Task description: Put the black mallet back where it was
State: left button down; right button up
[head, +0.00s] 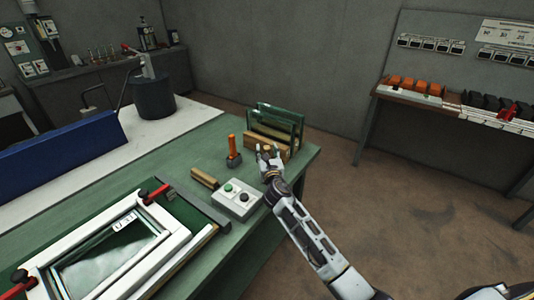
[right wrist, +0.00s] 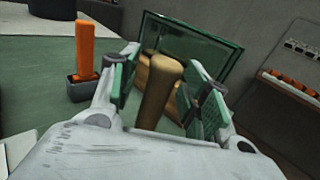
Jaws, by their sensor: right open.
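My right gripper (head: 268,152) is in front of the glass rack at the far right of the green table. It is open, and a wooden handle (right wrist: 162,88) shows between its fingers in the right wrist view. The lower end of that handle is hidden by the gripper, so I cannot see a black mallet head. An upright tool with an orange handle (head: 232,144) and dark grey head stands just left of the gripper. It also shows in the right wrist view (right wrist: 85,50). My left gripper is not in view.
A wooden rack holding green-edged glass panes (head: 282,118) stands behind the gripper. A two-button control box (head: 237,198) and a lying wooden handle (head: 204,178) are nearer. A clamped white frame (head: 95,252) fills the front left. Bare green tabletop (head: 190,150) lies left of the orange-handled tool.

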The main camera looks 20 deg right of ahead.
jog(key=shift+s+r, duration=0.1)
jog(key=s+a, duration=0.1)
jog(key=s, duration=1)
jog(key=shift+s+a, duration=0.35)
jog(key=shift+a, duration=0.05)
jog(key=shift+d, duration=0.1)
dwell(0.6)
